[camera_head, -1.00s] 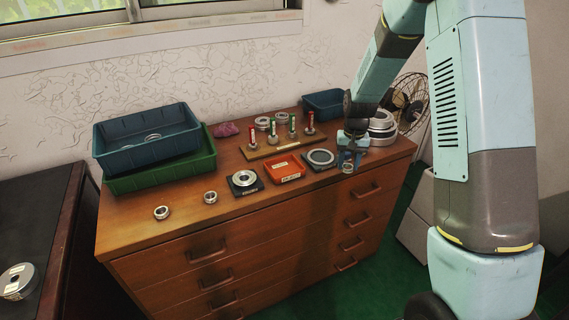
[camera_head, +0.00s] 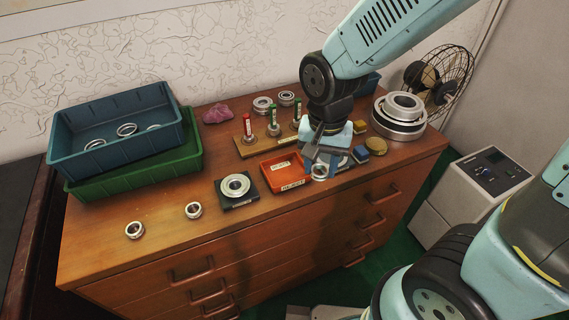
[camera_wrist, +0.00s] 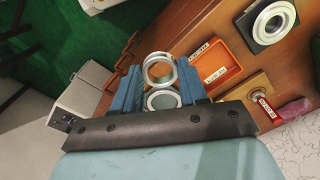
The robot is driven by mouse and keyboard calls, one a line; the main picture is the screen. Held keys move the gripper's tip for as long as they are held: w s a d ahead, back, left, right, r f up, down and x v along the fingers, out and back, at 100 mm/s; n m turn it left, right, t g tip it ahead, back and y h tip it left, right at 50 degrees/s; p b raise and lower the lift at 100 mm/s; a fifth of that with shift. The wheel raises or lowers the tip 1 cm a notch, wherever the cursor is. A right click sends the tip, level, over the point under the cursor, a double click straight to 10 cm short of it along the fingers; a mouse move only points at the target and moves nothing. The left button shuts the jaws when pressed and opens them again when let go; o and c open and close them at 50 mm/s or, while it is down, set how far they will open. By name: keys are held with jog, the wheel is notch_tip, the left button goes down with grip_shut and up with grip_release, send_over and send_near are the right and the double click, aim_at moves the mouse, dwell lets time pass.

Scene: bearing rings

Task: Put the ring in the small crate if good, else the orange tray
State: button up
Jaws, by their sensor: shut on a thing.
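My gripper (camera_head: 322,160) is shut on a metal bearing ring (camera_head: 320,171), above the front right part of the dresser top. In the wrist view the ring (camera_wrist: 158,70) sits between the two blue fingers (camera_wrist: 160,85). A second round rim shows just behind it, and I cannot tell if it touches. The orange tray (camera_head: 268,180) lies just left of my gripper, with a label inside and one on its front; it also shows in the wrist view (camera_wrist: 233,70). The small blue crate (camera_head: 371,82) is at the back right, mostly hidden by my arm.
A black fixture with a ring (camera_head: 239,203) is left of the tray. Two loose rings (camera_head: 193,210) lie at the front. A wooden gauge stand (camera_head: 245,150) stands behind. Blue (camera_head: 65,150) and green bins (camera_head: 80,191) are left; stacked large rings (camera_head: 399,130) and a fan (camera_head: 440,75) are right.

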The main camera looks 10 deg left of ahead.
send_over(285, 173)
jog(key=s, duration=0.1)
jog(key=f, duration=0.8)
jog(key=shift+d+f, duration=0.35)
jog(key=shift+w+a+f, duration=0.3)
jog(key=shift+w+f, duration=0.05)
jog(key=shift+f, duration=1.8)
jog(key=o, duration=1.2)
jog(key=shift+f, duration=0.1)
jog(key=shift+c, duration=0.2)
